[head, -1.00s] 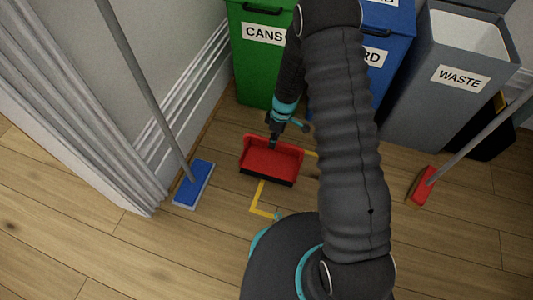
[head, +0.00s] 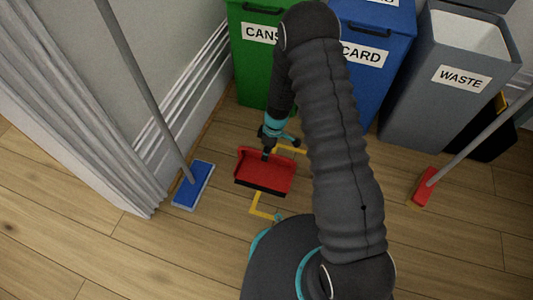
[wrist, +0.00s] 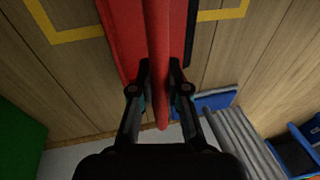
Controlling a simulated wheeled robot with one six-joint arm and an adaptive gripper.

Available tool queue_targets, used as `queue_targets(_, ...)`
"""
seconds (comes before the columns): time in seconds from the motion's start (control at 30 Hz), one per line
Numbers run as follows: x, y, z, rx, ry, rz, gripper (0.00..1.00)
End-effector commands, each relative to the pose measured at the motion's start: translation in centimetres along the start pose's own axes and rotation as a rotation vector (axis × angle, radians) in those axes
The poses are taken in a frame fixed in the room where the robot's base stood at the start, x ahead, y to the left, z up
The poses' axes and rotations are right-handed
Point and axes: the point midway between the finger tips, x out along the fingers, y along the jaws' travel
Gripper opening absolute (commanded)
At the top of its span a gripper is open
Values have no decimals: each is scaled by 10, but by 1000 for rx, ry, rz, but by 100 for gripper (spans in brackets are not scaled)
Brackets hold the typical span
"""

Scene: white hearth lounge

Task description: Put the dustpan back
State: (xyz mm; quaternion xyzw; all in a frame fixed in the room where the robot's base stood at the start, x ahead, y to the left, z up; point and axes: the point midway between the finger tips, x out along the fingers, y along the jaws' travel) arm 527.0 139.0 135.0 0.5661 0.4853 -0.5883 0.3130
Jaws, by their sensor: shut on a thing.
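The red dustpan (head: 265,172) with a dark front lip is over or on the floor inside a yellow taped outline (head: 257,205). Its near edge faces me and it sits slightly turned. My gripper (head: 267,153) is at its back side, shut on the handle. In the wrist view the red handle (wrist: 161,112) runs between the two fingers, with the pan (wrist: 125,40) beyond them. Yellow tape (wrist: 75,34) shows on both sides of the pan there. Whether the pan touches the floor I cannot tell. Part of the outline is hidden by the pan and my arm.
A blue broom (head: 193,185) stands left by the curtain (head: 90,120). Green (head: 255,75), blue (head: 385,30) and grey (head: 435,105) bins line the back. A red broom (head: 424,187) is at right. Floor left of my base is clear.

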Motion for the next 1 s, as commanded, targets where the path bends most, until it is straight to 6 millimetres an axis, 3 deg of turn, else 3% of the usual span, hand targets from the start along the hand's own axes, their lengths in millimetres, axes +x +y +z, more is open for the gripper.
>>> queue_targets(0.07,3,1,0,0,0,0,0)
queue_targets(0.1,2,0,0,0,0,0,24)
queue_targets(0.17,2,0,0,0,0,-1,39)
queue_targets(0.57,-3,-1,0,0,0,0,40)
queue_targets(0.67,-15,0,-1,0,2,2,40)
queue_targets(1.0,-82,0,-1,0,2,2,40)
